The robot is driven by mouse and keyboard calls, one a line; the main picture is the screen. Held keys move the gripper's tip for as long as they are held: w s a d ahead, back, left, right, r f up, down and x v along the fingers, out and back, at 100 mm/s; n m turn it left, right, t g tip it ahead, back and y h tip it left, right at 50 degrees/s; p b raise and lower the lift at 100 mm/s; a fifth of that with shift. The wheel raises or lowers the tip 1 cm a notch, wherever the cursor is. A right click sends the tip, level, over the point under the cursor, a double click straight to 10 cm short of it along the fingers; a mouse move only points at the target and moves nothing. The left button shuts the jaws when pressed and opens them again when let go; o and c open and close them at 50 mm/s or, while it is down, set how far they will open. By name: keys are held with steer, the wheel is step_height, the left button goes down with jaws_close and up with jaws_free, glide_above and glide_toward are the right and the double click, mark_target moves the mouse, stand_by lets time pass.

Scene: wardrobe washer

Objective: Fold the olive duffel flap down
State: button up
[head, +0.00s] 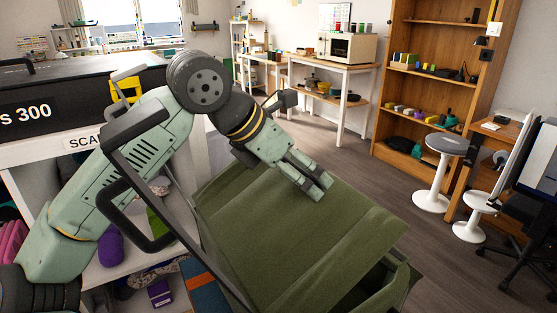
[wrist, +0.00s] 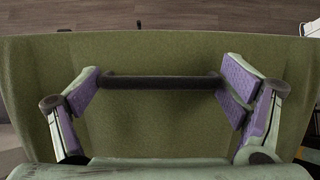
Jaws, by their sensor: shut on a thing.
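The olive duffel (head: 398,283) is at the lower middle of the head view. Its broad flap (head: 285,225) slopes over the top, with a dark gap under its near right edge. My gripper (head: 318,186) is at the flap's far right side in the head view. In the wrist view, the two purple-padded fingers of my gripper (wrist: 161,84) stand at the two ends of a dark bar (wrist: 160,82), shut on it lengthwise. Olive cloth (wrist: 165,50) spreads behind the bar. The bar is hidden in the head view, and whether it is fixed to the flap is unclear.
A white shelf unit (head: 120,275) with folded clothes and a purple item stands left of the duffel. A black-topped machine (head: 70,85) is above it. A grey-topped white stool (head: 437,165) and a wooden bookcase (head: 430,85) stand at right. Open wood floor (head: 370,190) lies between.

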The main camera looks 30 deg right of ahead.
steer(key=d+f+y+b, duration=0.2)
steer(key=d+f+b, duration=0.2)
steer(key=f, duration=0.4)
steer(key=shift+f+y, duration=0.4)
steer(key=o, duration=1.4)
steer(key=shift+a+r, duration=0.1)
steer(key=v, duration=1.2)
steer(key=shift+r, duration=0.1)
